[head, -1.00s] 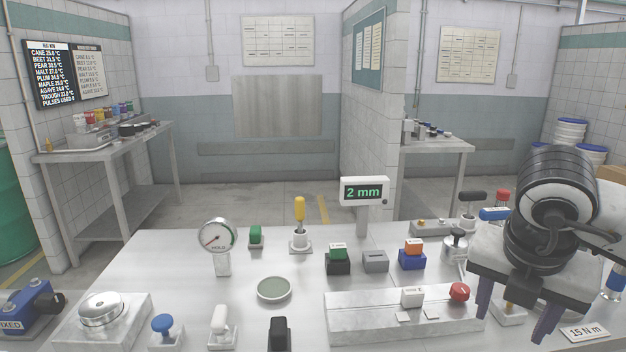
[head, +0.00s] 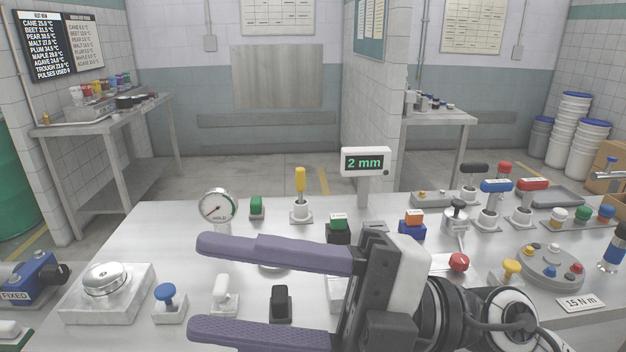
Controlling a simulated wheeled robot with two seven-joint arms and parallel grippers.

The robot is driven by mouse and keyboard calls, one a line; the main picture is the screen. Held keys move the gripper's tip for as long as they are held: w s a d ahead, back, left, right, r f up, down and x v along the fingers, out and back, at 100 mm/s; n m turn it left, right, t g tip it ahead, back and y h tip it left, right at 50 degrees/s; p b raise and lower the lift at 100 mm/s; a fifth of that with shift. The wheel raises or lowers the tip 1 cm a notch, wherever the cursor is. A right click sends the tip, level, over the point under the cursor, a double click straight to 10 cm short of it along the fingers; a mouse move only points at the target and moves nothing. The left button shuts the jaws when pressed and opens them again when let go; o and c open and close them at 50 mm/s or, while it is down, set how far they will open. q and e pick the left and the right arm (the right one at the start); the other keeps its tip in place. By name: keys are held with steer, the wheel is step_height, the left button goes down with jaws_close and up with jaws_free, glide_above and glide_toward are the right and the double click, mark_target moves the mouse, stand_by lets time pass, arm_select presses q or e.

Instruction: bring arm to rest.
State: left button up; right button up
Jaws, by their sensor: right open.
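My right gripper (head: 200,288) is at the front middle of the head view, lying sideways with its two purple fingers pointing left. The fingers are wide apart and nothing is between them. My left gripper is not in view.
The bench carries a dial gauge (head: 218,206), a display reading 2 mm (head: 365,163), a yellow-handled tool (head: 300,190), a blue knob (head: 165,293), a black switch (head: 280,300) and a round turntable (head: 550,268). Side tables (head: 110,125) stand behind, with open floor between.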

steer(key=w+d+r+m+t+h, duration=0.35)
steer(key=w+d+m+t, duration=0.75)
steer(key=m+t, duration=0.75)
steer(key=w+d+f+m+t+h, duration=0.1)
steer(key=w+d+f+m+h, duration=0.2)
steer(key=d+f+m+h, duration=0.3)
steer(key=w+d+f+m+h, duration=0.2)
steer(key=d+f+m+h, duration=0.3)
steer(key=f+h, duration=0.35)
steer(key=s+d+f+m+g+h, duration=0.1)
steer(key=s+d+f+g, duration=0.2)
steer(key=f, duration=0.5)
steer(key=s+d+f+m+g+h, duration=0.1)
steer(key=s+d+f+g+h, duration=0.2)
steer(key=f, duration=0.6)
steer(key=s+f+g+y, duration=0.2)
steer(key=s+f+g, duration=0.9)
steer(key=s, duration=0.8)
steer(key=w+a+f+t+y, duration=0.1)
steer(key=w+a+f+t, duration=0.1)
steer(key=f, duration=0.5)
steer(key=w+a+f+t+y, duration=0.1)
steer(key=w+a+f+t, duration=0.1)
steer(key=f+t, duration=0.3)
step_height(320, 180, down, 2)
steer(key=shift+w+a+f, duration=0.25)
steer(key=shift+a, duration=0.2)
